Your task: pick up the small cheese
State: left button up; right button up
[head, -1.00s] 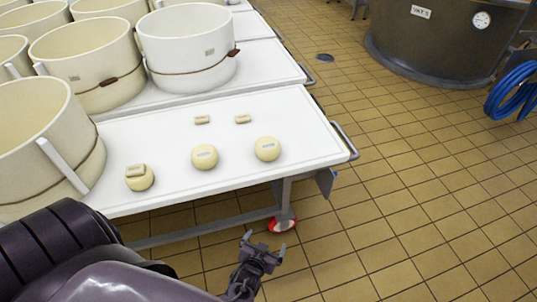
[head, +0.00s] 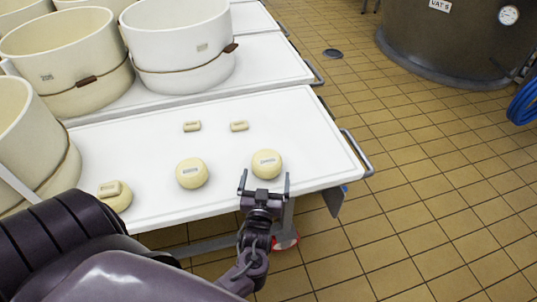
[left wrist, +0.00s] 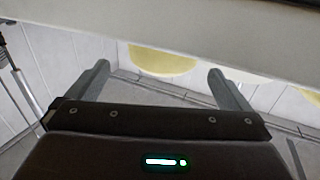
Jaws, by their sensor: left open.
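Three round pale-yellow cheeses sit in a row on the white table (head: 150,150) in the head view: one at the right (head: 267,163), one in the middle (head: 192,173), and one at the left (head: 115,197) with a small block on it. Which one is the small cheese I cannot tell. My left gripper (head: 264,183) is open and empty at the table's front edge, just in front of the right cheese, its two fingers apart. The open fingers also show in the left wrist view (left wrist: 158,70). My right gripper is not in view.
Two small pale blocks (head: 192,126) (head: 239,126) lie behind the cheeses. Large cream tubs (head: 180,50) stand at the left and back. A metal handle (head: 357,152) juts from the table's right end. Tiled floor at the right is free up to a dark vat (head: 455,45).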

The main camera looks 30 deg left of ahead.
aim_at(267, 157)
pick_arm(q)
jog(key=shift+x, duration=0.85)
jog(key=shift+a+b+x, duration=0.25)
jog(key=shift+b+x, duration=0.25)
jog(key=shift+x, duration=2.2)
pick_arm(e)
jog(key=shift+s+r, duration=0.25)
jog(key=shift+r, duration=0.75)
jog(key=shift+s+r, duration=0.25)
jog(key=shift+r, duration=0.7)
pick_arm(q)
jog(key=shift+s+f, duration=0.1)
jog(key=c, duration=0.9)
jog(key=shift+c, duration=1.1)
jog(key=shift+r, duration=0.2)
jog(key=shift+r, duration=0.25)
jog(key=p+v, duration=0.2)
jog(key=v, duration=1.6)
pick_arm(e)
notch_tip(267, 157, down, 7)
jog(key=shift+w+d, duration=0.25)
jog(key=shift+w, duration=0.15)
